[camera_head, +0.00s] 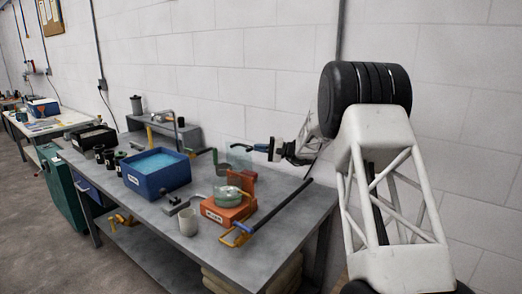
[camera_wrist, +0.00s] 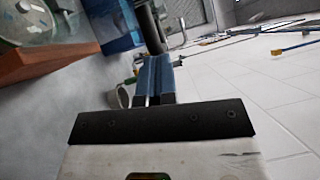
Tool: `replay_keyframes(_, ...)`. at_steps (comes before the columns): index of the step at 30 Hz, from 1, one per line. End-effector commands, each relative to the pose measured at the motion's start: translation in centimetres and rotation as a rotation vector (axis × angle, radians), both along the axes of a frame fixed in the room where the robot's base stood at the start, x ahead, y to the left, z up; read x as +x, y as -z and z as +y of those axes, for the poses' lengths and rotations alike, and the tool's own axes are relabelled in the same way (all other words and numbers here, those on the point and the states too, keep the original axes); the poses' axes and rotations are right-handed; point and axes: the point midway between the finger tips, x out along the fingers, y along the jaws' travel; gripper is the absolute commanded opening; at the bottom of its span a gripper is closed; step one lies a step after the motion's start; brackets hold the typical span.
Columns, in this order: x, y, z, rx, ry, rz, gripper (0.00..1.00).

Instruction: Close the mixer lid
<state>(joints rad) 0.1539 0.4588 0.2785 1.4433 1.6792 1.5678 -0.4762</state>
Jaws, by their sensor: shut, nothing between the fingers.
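The mixer has an orange-red base (camera_head: 226,212) with a label and stands near the right end of the grey workbench (camera_head: 185,237). A pale green bowl (camera_head: 228,197) sits on the base. A clear, see-through lid (camera_head: 236,158) appears raised behind and above the bowl, though its outline is faint. My gripper (camera_head: 243,147) is shut and empty, with its blue fingers pointing left beside the raised lid; I cannot tell if they touch. In the wrist view my shut fingers (camera_wrist: 156,60) point up the picture, with the orange-red base (camera_wrist: 48,63) and bowl at upper left.
A blue bin (camera_head: 153,184) stands left of the mixer, and a pale mug (camera_head: 187,223) in front. A black-handled bar (camera_head: 280,208) lies at the bench's right side. A grey shelf (camera_head: 180,135) stands at the back. The block wall is close behind my arm.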

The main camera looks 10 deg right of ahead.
Motion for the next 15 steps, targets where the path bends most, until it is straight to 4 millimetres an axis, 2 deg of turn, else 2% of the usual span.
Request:
replay_keyframes(8,-2.0,-1.5,2.0,-0.158,-0.001,-0.159,0.00)
replay_keyframes(15,-3.8,-2.0,3.8,-0.304,-0.002,-0.305,0.00)
